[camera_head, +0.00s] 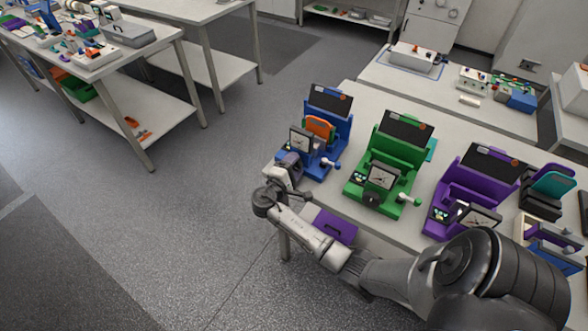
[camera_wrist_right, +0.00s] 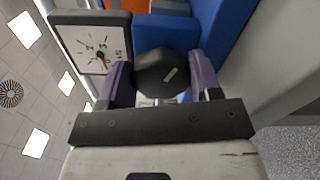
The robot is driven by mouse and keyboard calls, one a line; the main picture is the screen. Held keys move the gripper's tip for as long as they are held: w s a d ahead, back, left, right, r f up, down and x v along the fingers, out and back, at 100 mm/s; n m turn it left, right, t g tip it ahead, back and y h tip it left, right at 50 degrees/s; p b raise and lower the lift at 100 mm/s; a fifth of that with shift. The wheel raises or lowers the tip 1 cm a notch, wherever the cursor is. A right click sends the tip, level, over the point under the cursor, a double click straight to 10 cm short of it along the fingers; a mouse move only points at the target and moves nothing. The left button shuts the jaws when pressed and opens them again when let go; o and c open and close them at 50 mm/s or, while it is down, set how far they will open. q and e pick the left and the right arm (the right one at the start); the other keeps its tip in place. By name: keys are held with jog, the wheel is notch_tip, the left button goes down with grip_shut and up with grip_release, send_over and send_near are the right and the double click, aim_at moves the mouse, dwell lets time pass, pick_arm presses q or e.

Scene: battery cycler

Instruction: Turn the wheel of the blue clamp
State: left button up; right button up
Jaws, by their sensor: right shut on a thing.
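The blue clamp (camera_head: 337,133) stands at the left end of the table, with an orange piece (camera_head: 318,128) in it and a dial gauge on its front (camera_head: 300,141). The gauge also shows in the right wrist view (camera_wrist_right: 92,49). The clamp's wheel (camera_wrist_right: 161,74) is a black faceted knob with a light mark. My right gripper (camera_wrist_right: 162,82) has its two purple fingers on either side of the wheel, shut on it. In the head view this gripper (camera_head: 289,168) is at the clamp's front, and the wheel is hidden there. My left gripper is not in view.
A green clamp (camera_head: 382,177) and a purple clamp (camera_head: 465,195) stand to the right on the same table (camera_head: 352,98). A small white-ended lever (camera_head: 328,163) sticks out beside the gripper on the blue clamp. A purple bin (camera_head: 335,226) is below the table edge. Open floor lies left.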

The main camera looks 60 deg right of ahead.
jog(key=m+b, duration=0.6)
jog(key=b, duration=0.1)
jog(key=f+m+b, duration=0.1)
jog(key=m+b, duration=0.3)
jog(key=shift+w+r+m+b, duration=0.1)
jog(key=shift+r+m+b, duration=0.05)
jog(key=shift+m+b, duration=0.8)
jog(key=o, duration=0.8)
jog(key=shift+o, duration=0.7)
